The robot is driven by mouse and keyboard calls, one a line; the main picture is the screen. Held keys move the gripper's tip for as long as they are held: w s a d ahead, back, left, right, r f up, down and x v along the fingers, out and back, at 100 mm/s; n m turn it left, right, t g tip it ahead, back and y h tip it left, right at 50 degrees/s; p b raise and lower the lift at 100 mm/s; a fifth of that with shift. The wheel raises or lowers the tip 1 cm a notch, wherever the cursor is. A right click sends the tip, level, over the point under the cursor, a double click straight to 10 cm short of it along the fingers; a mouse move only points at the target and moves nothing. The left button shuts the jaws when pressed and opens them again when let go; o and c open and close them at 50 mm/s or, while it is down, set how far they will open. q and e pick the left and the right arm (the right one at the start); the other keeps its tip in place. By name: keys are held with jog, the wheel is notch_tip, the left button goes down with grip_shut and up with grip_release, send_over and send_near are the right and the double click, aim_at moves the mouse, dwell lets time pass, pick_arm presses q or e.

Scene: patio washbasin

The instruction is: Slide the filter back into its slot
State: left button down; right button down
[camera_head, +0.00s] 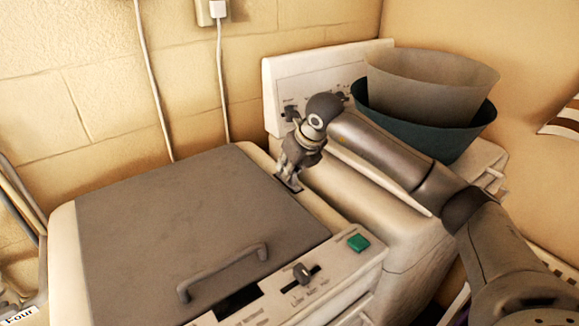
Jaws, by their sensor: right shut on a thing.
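My right gripper (287,176) points down at the right side of the washing machine's top (248,155), beside its grey lid. It is shut on the filter, which is mostly hidden by the fingers. A small dark slot (296,187) shows right at the fingertips. How deep the filter sits in the slot, I cannot tell. My left gripper is not in view.
The grey lid (190,220) with its handle (222,272) is closed. A front panel has a knob (302,272) and a green button (358,242). A second white machine with a back panel (285,75) stands at right, carrying a grey tub (425,85) inside a teal tub (470,135).

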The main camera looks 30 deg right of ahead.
jog(key=c, duration=1.3)
grip_release()
